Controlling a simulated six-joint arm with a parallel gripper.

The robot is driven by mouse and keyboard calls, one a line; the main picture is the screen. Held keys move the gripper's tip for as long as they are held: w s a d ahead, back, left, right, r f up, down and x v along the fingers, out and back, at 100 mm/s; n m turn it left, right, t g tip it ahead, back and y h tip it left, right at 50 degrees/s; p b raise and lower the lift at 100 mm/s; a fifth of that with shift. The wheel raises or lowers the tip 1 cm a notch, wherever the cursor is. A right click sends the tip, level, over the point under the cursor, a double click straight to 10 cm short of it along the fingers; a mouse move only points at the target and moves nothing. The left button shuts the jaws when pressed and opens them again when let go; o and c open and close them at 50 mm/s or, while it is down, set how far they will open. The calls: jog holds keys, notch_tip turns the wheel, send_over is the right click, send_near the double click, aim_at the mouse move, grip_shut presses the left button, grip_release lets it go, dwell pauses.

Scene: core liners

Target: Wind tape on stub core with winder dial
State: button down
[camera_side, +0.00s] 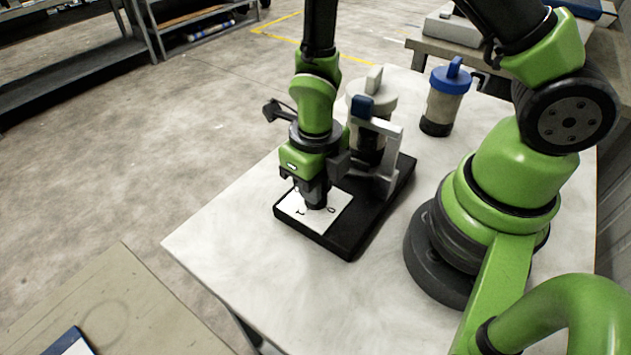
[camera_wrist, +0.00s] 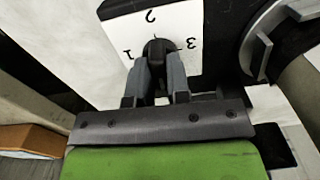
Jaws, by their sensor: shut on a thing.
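The winder (camera_side: 345,245) is a black base on the pale table, with a grey upright frame (camera_side: 385,160) at its back. A white dial plate (camera_side: 335,205) lies on its front end. The wrist view shows the plate (camera_wrist: 183,25) with the marks 1, 2 and 3 around a black dial knob (camera_wrist: 158,47). My gripper (camera_wrist: 160,65) points down over the plate and is shut on the knob. A core with a pale top (camera_side: 378,97) stands at the winder's frame, partly hidden by my arm. I cannot make out the tape.
A second canister with a blue lid (camera_side: 452,78) and dark foot stands behind the winder on the table (camera_side: 250,215). The table is clear left and front of the winder. A side bench (camera_side: 110,310) stands at lower left.

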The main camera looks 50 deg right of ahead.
jog(key=m, duration=1.2)
dwell(0.6)
jog(key=c, duration=1.1)
grip_release()
